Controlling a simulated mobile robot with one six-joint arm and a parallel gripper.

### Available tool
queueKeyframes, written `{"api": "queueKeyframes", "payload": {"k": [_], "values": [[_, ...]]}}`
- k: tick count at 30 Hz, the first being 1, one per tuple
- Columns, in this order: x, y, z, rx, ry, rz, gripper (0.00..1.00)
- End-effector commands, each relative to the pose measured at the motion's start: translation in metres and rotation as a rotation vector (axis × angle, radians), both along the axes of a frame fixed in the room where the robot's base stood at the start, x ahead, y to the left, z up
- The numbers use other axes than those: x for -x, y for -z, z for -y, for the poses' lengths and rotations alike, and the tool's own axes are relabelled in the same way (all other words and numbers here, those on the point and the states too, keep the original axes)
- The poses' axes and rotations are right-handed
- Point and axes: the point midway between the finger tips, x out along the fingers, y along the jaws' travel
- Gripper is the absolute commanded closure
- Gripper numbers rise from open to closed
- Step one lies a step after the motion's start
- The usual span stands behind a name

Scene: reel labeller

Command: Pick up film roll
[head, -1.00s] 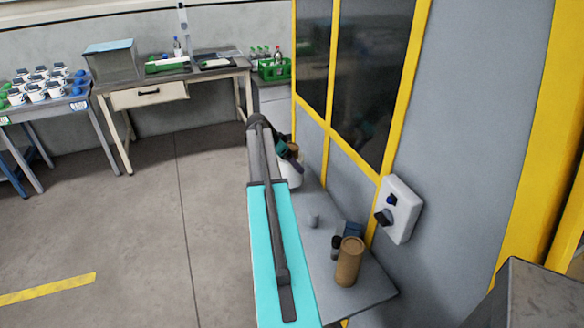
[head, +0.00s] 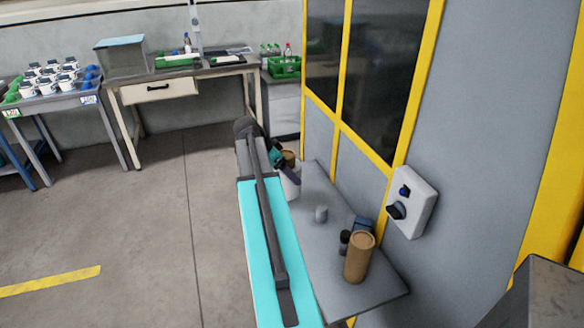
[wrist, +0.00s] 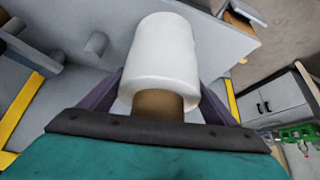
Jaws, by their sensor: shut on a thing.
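The film roll is a white cylinder (head: 290,184) with a brown core, at the left edge of the grey shelf in the head view. It fills the upper middle of the wrist view (wrist: 163,50), its brown core (wrist: 157,104) towards me. My gripper (head: 279,157) has its purple fingers on either side of the roll's core end, and in the wrist view my gripper (wrist: 160,95) is shut on it. My arm partly hides the roll in the head view. I cannot tell for sure whether the roll's far end is clear of the shelf.
A yellow-framed machine wall (head: 450,160) with a switch box (head: 411,202) rises on the right. Open floor lies left.

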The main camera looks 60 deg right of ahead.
Motion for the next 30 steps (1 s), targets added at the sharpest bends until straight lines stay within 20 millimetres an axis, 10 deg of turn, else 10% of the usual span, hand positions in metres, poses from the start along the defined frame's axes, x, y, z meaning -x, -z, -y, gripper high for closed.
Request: {"api": "queueKeyframes", "payload": {"k": [30], "values": [[0.007, -0.005, -0.032, 0.003, 0.0, 0.0, 0.65]]}}
